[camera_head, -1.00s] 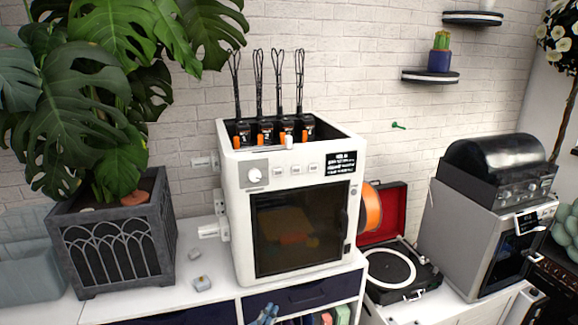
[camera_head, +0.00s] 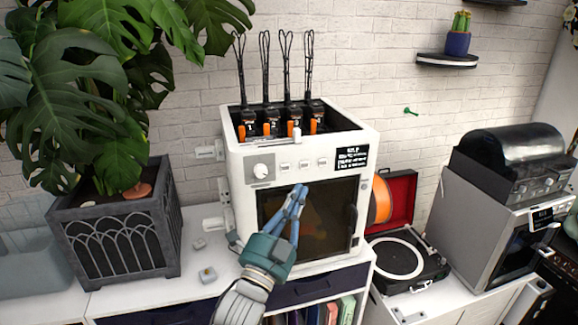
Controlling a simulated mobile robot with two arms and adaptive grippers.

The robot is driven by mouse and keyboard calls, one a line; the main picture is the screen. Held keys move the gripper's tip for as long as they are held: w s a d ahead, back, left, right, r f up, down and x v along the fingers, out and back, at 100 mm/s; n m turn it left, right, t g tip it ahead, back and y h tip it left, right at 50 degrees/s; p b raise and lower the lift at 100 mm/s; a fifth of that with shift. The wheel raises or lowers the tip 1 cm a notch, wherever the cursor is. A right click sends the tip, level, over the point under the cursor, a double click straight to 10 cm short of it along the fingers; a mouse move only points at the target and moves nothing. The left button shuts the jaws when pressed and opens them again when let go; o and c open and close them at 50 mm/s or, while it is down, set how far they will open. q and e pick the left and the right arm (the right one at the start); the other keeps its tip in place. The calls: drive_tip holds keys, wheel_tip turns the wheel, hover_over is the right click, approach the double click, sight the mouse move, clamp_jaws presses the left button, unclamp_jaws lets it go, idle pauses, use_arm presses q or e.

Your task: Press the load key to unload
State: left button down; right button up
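The white 3D-printer-like machine (camera_head: 247,215) stands on the white cabinet, with a dark front window (camera_head: 328,225). Its upper front panel has a round knob (camera_head: 261,171), a row of three small keys (camera_head: 303,164) and a dark text screen (camera_head: 351,158). The text and key labels are too small to read. My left gripper (camera_head: 298,192) is in front of the window, below the keys, its blue fingers pointing up and close together. It holds nothing that I can see. My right gripper is not in view.
A large plant in a dark planter (camera_head: 115,240) stands at the left. Small pieces (camera_head: 207,274) lie on the cabinet top. A red-lidded record player (camera_head: 400,262) and a grey machine (camera_head: 480,230) stand at the right. Black feeders with orange parts (camera_head: 271,124) fill the machine's top.

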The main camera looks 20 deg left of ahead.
sight(285, 168)
use_arm(q)
drive_tip(key=shift+w+a+b, duration=0.4)
drive_tip(key=shift+w+a, duration=0.45)
drive_tip(key=shift+w, duration=0.35)
drive_tip(key=shift+w+a+b, duration=0.35)
drive_tip(key=shift+w+a, duration=0.45)
drive_tip(key=shift+w, duration=0.45)
drive_tip(key=shift+w+a+b, duration=0.4)
drive_tip(key=shift+w+a, duration=0.45)
drive_tip(key=shift+w, duration=0.35)
drive_tip(key=shift+w, duration=0.1)
drive_tip(key=shift+w+a, duration=0.25)
drive_tip(key=shift+w+a, duration=0.15)
drive_tip(key=shift+w, duration=0.1)
drive_tip(key=shift+s+d, duration=0.4)
drive_tip(key=shift+s, duration=0.25)
